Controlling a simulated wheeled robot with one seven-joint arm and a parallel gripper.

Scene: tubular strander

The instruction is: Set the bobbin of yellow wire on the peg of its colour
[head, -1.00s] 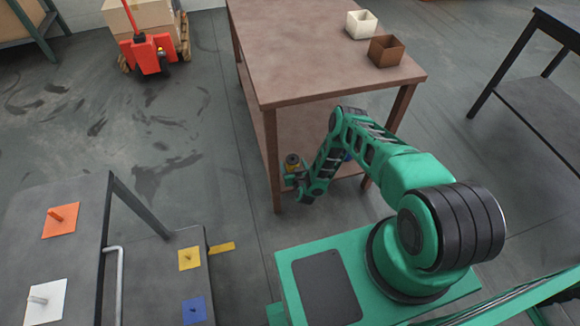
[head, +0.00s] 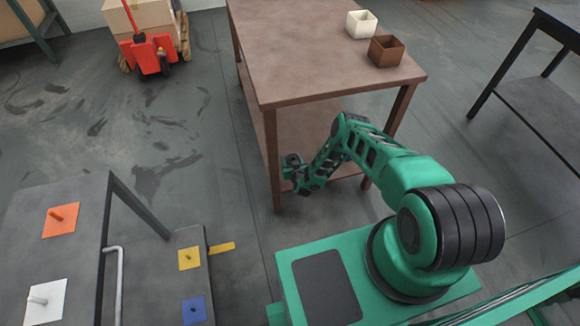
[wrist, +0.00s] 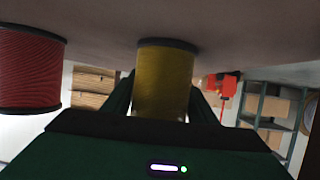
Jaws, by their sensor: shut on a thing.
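The bobbin of yellow wire (wrist: 163,85) is between my gripper's fingers in the wrist view, which looks upside down. Its far flange is close to the brown surface; I cannot tell whether they touch. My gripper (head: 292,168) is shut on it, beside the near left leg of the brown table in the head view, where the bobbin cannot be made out. The yellow plate with its peg (head: 188,258) is empty, on the low grey shelf at lower left.
A red bobbin (wrist: 30,70) stands beside the yellow one. A blue plate (head: 194,310) is near the yellow plate; orange (head: 60,219) and white (head: 44,300) peg plates lie on the higher grey top. A grey handle (head: 113,285) and the table leg (head: 272,165) are obstacles.

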